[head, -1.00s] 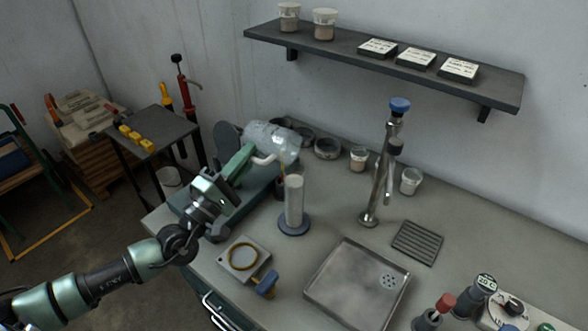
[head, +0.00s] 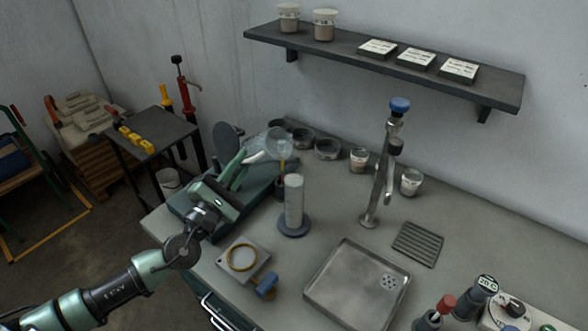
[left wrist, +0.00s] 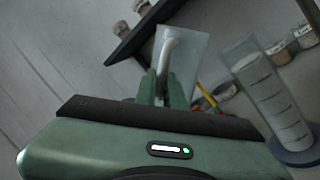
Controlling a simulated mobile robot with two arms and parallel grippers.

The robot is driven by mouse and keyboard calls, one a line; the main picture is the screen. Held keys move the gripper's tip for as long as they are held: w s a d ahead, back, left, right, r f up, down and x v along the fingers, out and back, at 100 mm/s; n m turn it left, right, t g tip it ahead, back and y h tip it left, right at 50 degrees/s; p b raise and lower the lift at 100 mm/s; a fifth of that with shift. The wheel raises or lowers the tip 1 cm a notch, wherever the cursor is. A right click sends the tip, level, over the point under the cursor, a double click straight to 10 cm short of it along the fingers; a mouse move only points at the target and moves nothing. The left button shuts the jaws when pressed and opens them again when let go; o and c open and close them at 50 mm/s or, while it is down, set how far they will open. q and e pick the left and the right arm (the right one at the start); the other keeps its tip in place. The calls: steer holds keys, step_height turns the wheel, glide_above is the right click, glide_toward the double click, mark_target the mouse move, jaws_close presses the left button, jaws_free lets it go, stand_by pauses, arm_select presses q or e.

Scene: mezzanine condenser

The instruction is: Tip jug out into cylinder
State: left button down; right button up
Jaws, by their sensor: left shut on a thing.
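The clear jug (head: 281,141) is tilted in the air behind and a little left of the cylinder's top in the head view. My left gripper (head: 238,168) is shut on its pale handle; its green fingers (left wrist: 163,88) close on the handle in the left wrist view, with the jug's clear body (left wrist: 195,62) beyond. The graduated cylinder (head: 293,203) stands upright on a round blue-grey base, with pale contents or wall; it also shows in the left wrist view (left wrist: 268,92). I cannot tell whether liquid is in the jug. My right gripper is not in view.
A small plate with a yellow ring (head: 243,258) lies in front. A steel sink tray (head: 355,285), a tall tap (head: 380,180) and small cups (head: 358,158) are to the right. A shelf (head: 400,62) hangs above.

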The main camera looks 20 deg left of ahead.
arm_select(q)
steer(key=shift+f+n+p, duration=0.25)
steer(key=shift+n+p, duration=0.05)
steer(key=shift+n, duration=0.7)
steer(key=shift+r+n+g+p, duration=0.3)
steer(key=shift+n+p, duration=0.3)
steer(key=shift+p, duration=0.1)
step_height(320, 180, down, 7)
steer(key=a+n+g+b, duration=0.2)
steer(key=n, duration=0.5)
steer(key=shift+w+a+n+y+b, duration=0.3)
steer(key=shift+w+a+y, duration=0.05)
steer(key=shift+w+y, duration=0.1)
